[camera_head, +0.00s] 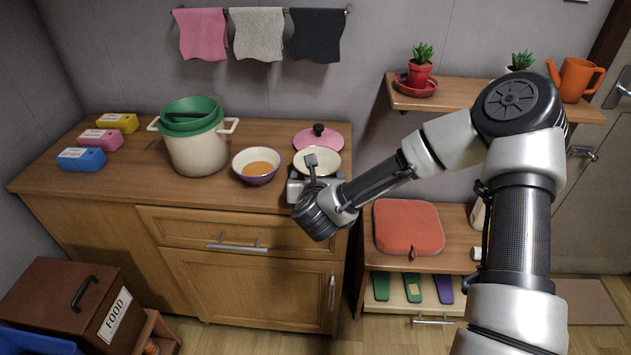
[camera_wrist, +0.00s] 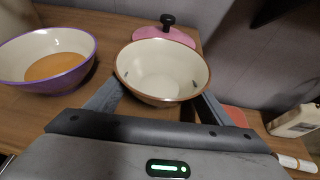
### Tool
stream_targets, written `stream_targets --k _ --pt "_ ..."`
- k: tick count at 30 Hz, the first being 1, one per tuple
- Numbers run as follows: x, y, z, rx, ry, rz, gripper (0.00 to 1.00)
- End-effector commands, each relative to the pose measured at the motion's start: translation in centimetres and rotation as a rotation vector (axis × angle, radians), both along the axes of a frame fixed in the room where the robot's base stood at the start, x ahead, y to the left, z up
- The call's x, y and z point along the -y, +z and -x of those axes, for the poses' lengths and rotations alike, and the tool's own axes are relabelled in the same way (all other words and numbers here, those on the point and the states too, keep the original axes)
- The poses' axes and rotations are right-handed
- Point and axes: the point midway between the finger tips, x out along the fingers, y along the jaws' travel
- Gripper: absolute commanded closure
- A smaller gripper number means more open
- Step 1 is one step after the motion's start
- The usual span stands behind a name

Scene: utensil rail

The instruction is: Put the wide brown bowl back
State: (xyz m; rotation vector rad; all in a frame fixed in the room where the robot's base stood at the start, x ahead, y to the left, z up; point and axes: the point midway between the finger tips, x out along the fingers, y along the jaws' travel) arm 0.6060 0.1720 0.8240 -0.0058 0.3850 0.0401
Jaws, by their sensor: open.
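The wide brown bowl, cream inside with a brown rim, shows in the wrist view (camera_wrist: 162,72) and in the head view (camera_head: 322,158). It stands upright at the right end of the wooden counter (camera_head: 120,180). My gripper (camera_wrist: 158,98) is open, with one finger on each side of the bowl. In the head view my gripper (camera_head: 314,176) covers the bowl's near side.
A purple bowl with orange contents (camera_head: 257,166) stands close left. A pink lid with a black knob (camera_head: 318,136) lies just behind. A cream pot holding green bowls (camera_head: 195,140) stands farther left. A lower shelf with a red cushion (camera_head: 407,228) is at right.

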Motion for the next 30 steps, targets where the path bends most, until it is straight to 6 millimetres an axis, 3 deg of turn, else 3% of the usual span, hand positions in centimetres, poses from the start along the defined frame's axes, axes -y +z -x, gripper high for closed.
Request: stream_targets --k 5,21,23,30 --pt "0.6 0.6 1.9 -0.019 -0.009 0.005 0.21" --pt "0.1 6.0 14.4 -0.008 0.0 0.005 0.21" --pt "0.1 6.9 14.4 -0.013 -0.007 0.001 0.21" --pt "0.1 7.2 15.1 -0.014 -0.011 -0.001 0.21"
